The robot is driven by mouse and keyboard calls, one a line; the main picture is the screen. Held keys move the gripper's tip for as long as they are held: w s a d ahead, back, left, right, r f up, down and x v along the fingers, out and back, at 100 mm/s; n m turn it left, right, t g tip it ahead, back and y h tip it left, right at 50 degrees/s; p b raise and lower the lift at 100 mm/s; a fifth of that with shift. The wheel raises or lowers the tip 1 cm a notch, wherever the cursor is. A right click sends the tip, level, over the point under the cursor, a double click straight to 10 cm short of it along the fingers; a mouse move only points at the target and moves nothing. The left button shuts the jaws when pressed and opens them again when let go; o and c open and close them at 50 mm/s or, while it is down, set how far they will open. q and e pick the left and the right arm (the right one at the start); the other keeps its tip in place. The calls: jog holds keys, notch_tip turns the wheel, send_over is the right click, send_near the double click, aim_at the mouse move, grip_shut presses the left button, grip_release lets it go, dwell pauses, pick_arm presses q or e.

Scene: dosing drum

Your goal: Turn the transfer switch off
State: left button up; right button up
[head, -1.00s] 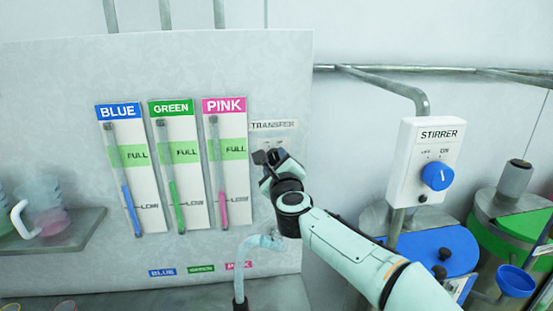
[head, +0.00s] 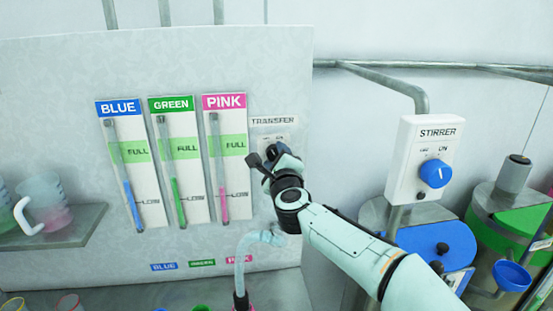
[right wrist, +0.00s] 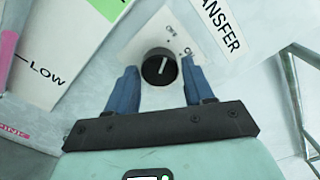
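The transfer switch is a black round knob (right wrist: 158,70) with a white pointer line, on a white plate marked OFF and ON. Its plate (head: 284,134) shows under the TRANSFER label (head: 272,120) in the head view, with the knob mostly behind my gripper. My right gripper (right wrist: 160,78) is open, with one blue finger on each side of the knob. Gaps show between fingers and knob. The pointer is roughly upright in the wrist view, toward the OFF side; its exact setting is hard to tell. My left gripper is not in view.
Level gauges (head: 173,165) marked blue, green and pink stand left of the switch. A stirrer box (head: 421,160) with a blue knob is to the right. A curved hose (head: 241,262) rises below my right arm. A shelf (head: 75,228) with cups is at left.

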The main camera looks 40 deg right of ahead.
jog(key=shift+o, duration=1)
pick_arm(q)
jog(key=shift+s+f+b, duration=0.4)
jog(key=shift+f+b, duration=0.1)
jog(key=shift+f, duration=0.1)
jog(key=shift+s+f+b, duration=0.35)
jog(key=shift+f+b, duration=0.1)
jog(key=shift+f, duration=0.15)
pick_arm(e)
jog(key=v, duration=1.3)
jog(key=shift+s, duration=0.15)
jog(key=shift+a, duration=0.1)
